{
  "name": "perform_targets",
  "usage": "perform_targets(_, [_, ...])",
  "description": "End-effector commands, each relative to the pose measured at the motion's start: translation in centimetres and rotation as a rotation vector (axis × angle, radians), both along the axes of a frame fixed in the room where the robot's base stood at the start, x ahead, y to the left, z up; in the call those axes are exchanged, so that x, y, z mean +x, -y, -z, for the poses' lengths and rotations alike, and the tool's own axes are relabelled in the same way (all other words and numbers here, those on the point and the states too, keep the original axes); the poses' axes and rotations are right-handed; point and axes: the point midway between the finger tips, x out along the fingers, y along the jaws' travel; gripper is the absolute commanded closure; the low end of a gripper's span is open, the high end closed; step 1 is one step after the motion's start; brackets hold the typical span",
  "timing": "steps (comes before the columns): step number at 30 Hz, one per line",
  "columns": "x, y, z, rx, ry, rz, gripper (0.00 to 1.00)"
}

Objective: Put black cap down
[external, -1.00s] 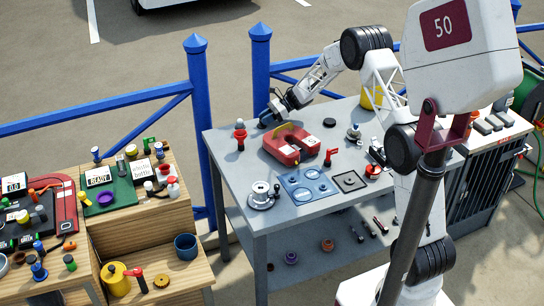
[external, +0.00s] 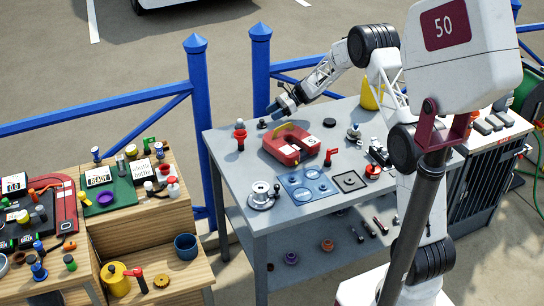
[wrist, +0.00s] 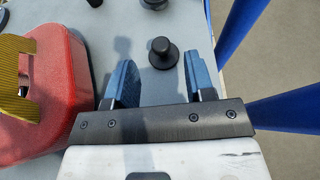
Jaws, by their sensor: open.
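The black cap (wrist: 163,53), a small dark piece with a round knob on a wider base, stands upright on the grey tabletop. In the external view it is a small dark spot (external: 262,124) near the table's back left corner. My gripper (external: 277,107) is raised above the tabletop, just up and right of the cap. In the wrist view my gripper (wrist: 160,68) is open, its two blue fingers spread with nothing held between them. The cap shows in the gap beyond the fingers, apart from both.
A red magnet-shaped block (external: 290,145) with a yellow piece on top lies close beside the gripper. A red-topped piece (external: 240,135) stands left of the cap. A black disc (external: 329,122) lies farther right. Blue fence posts (external: 260,70) rise behind the table.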

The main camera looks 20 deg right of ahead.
Motion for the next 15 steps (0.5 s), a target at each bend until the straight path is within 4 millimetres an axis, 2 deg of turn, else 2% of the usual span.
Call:
perform_targets(9, [0.0, 4.8, -1.9, 0.000, 0.001, 0.002, 0.51])
perform_targets(15, [0.0, 6.5, -2.7, 0.000, 0.001, 0.000, 0.51])
